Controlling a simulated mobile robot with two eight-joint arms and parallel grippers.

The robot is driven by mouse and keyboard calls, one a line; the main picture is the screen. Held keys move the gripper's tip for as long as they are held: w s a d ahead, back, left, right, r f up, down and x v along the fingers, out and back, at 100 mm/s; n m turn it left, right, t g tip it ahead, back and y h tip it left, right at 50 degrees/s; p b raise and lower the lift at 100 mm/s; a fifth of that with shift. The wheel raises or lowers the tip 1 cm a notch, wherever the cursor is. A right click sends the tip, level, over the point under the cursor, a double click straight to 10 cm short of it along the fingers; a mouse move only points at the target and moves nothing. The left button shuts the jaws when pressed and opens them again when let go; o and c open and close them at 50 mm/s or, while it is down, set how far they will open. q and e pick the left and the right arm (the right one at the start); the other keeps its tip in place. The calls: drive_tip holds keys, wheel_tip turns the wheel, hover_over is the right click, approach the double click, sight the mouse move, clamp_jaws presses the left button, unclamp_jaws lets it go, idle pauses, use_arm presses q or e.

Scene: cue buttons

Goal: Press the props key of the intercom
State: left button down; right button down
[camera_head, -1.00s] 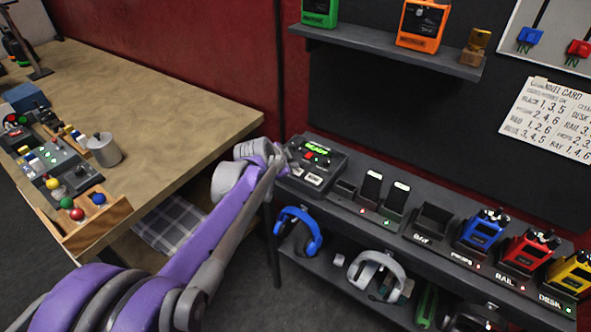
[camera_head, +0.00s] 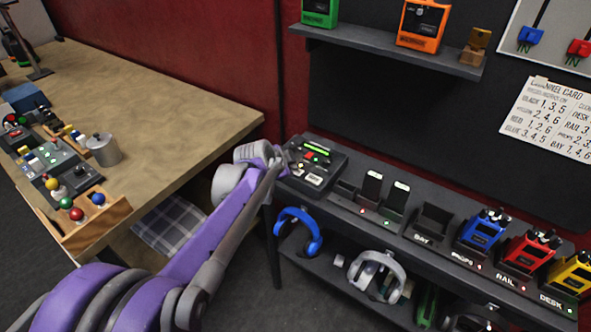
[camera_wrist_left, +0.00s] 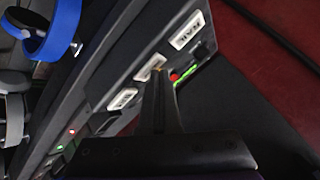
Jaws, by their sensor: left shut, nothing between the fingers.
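The intercom (camera_head: 328,167) is a dark box with a lit green display, a red button and pale labelled keys, at the left end of the black shelf unit. My left gripper (camera_head: 283,170) is shut and empty at the box's left side, partly hidden by its own wrist. In the left wrist view, the shut fingers (camera_wrist_left: 158,88) reach over the intercom's face (camera_wrist_left: 165,50). A key labelled RAIL (camera_wrist_left: 187,30) shows beyond them, and another pale key (camera_wrist_left: 123,98) shows beside them. A third key (camera_wrist_left: 150,68) is mostly hidden by the fingers. I cannot tell whether they touch.
A dock labelled BAY (camera_head: 433,218) is empty. Blue (camera_head: 483,232), red (camera_head: 530,250) and yellow (camera_head: 572,272) radios stand in docks to its right. Blue headphones (camera_head: 300,228) hang below the intercom. A wooden table (camera_head: 180,100) stands at left.

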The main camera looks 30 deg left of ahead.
use_arm(q)
drive_tip(key=shift+r+p, duration=0.6)
drive_tip(key=shift+r, duration=0.15)
use_arm(e)
drive_tip(key=shift+w+r, duration=0.2)
drive_tip(key=shift+r, duration=0.55)
